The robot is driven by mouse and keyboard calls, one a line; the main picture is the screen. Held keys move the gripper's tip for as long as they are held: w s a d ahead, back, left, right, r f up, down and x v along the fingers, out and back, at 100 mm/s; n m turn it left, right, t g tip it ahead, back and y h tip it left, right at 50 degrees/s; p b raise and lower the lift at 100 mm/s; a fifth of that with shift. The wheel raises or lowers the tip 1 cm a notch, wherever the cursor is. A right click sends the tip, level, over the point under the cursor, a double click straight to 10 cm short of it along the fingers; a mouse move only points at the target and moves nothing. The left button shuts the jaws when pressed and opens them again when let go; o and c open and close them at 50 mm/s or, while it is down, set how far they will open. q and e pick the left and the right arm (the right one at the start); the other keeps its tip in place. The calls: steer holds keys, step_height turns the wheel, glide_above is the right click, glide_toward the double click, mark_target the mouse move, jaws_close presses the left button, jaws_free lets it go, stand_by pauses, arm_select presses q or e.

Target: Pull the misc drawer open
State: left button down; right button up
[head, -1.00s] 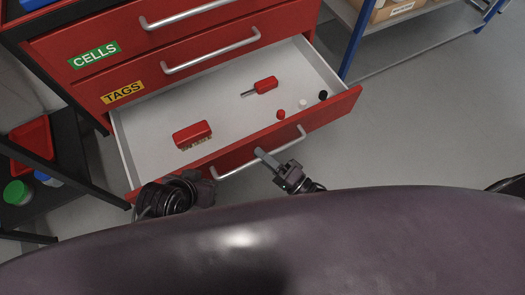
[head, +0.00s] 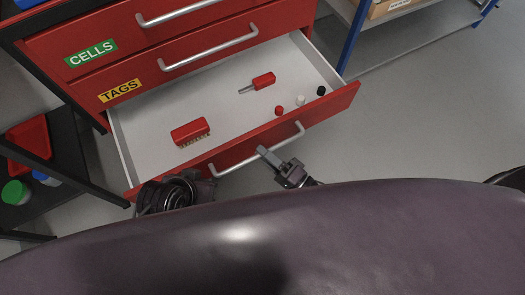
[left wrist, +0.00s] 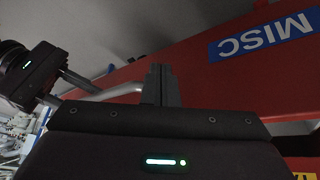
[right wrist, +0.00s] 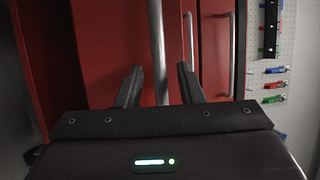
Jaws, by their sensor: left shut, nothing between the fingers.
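The misc drawer (head: 245,152) is a red-fronted, pale-lined drawer standing well out of the cabinet. Its blue MISC label (left wrist: 262,36) shows upside down in the left wrist view. Its silver bar handle (head: 229,168) crosses the front. My right gripper (head: 266,154) is at the handle's middle. In the right wrist view its two fingers (right wrist: 159,80) stand open on either side of the bar (right wrist: 157,40), with gaps visible. My left gripper (left wrist: 161,80) is shut and empty, close to the drawer front near the handle's left end; its fingers are unclear in the head view.
The TAGS drawer (head: 190,72) above is shut. A black cart (head: 60,205) stands left; a blue-legged shelf (head: 410,38) stands right. Floor is clear at right.

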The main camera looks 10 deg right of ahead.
arm_select(q)
steer(key=shift+a+p, duration=0.3)
steer(key=shift+a, duration=0.2)
arm_select(e)
steer(key=v, duration=0.7)
